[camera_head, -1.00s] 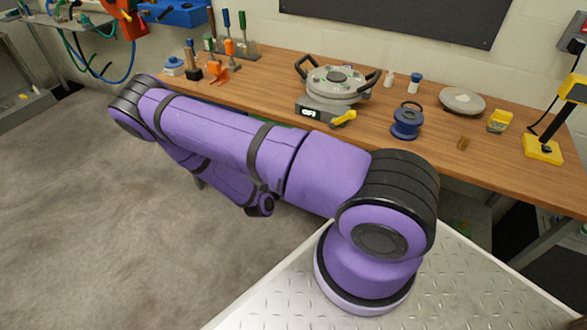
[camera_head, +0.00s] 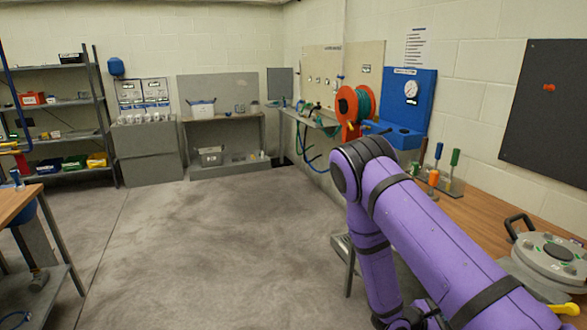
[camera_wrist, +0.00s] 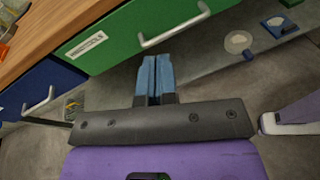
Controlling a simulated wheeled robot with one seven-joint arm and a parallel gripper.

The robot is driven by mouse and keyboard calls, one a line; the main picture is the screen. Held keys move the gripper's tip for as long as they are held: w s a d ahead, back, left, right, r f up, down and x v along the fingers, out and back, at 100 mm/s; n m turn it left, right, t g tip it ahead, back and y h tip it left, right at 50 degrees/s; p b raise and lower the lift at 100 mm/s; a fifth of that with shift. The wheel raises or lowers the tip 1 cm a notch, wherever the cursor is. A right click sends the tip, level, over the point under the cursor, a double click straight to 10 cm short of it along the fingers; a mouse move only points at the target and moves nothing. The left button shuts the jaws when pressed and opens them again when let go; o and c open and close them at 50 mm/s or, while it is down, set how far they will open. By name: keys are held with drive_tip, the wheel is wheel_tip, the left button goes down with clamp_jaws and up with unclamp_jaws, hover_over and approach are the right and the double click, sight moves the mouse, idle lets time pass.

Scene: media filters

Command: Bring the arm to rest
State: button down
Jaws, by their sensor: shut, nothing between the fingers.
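My purple arm (camera_head: 420,220) shows at the right of the head view, its elbow raised and its forearm hanging down beside the wooden bench. My gripper is out of the head view. In the wrist view my gripper (camera_wrist: 154,72) has its two blue fingers together, with nothing between them. The fingers point toward a green drawer front (camera_wrist: 130,35) and the space under it, and I cannot tell the distance.
The wooden bench (camera_head: 485,215) at right bears a round lidded device (camera_head: 549,255) and upright tools (camera_head: 438,165). Drawer handles (camera_wrist: 175,27) stick out near my gripper. Open floor (camera_head: 190,250) lies at the middle left. Another table (camera_head: 15,203) stands at far left.

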drive_tip(key=s+a+r+m+g+y, duration=0.25)
drive_tip(key=r+m, duration=0.35)
drive_tip(key=r, duration=0.7)
drive_tip(key=s+a+r+m+g+y, duration=0.15)
drive_tip(key=r+m+g+y, duration=0.35)
drive_tip(key=r, duration=0.8)
drive_tip(key=s+a+r+m+t+y, duration=0.3)
drive_tip(key=s+a+r+t+y, duration=0.1)
drive_tip(key=s+r, duration=0.4)
drive_tip(key=s+a+r+m+t+y, duration=0.3)
drive_tip(key=s+r+t, duration=0.3)
drive_tip(key=s+r, duration=0.3)
wheel_tip(320, 180, up, 3)
drive_tip(key=shift+s+a+f+m+y, duration=0.1)
drive_tip(key=shift+s+a+m+y, duration=0.05)
drive_tip(key=shift+a+m+y, duration=0.3)
